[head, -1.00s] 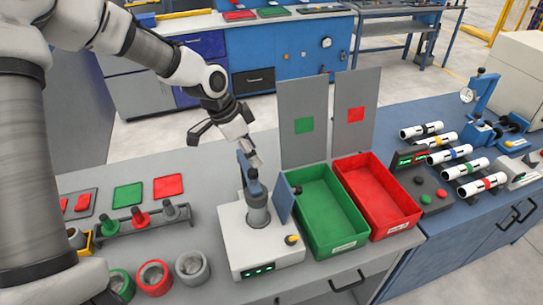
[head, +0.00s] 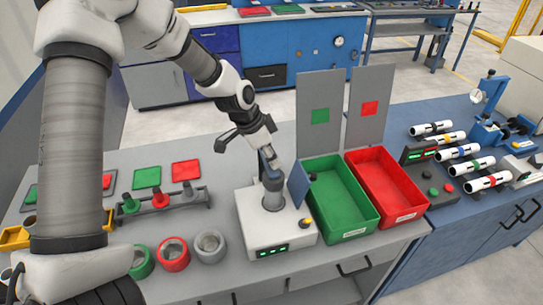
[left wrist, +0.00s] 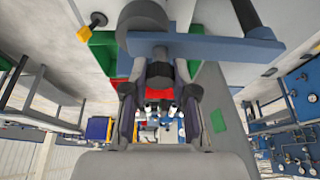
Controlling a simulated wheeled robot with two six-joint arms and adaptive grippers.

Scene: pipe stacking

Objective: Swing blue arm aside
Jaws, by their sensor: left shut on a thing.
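A white box (head: 252,222) on the grey bench carries a grey upright cylinder (head: 273,198). The blue arm (head: 298,184) is beside the cylinder, along the green bin's left side. My left gripper (head: 270,158) is low over the cylinder, pointing down. There the left gripper (left wrist: 160,82) is shut on a dark knob beneath the bar. The fingers partly hide the grip. My right gripper is out of view.
A green bin (head: 340,205) and a red bin (head: 388,190) stand just right of the box. A peg rack (head: 165,199) and several pipe rings lie to the left. Several white pipes (head: 457,151) lie on the blue bench at right.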

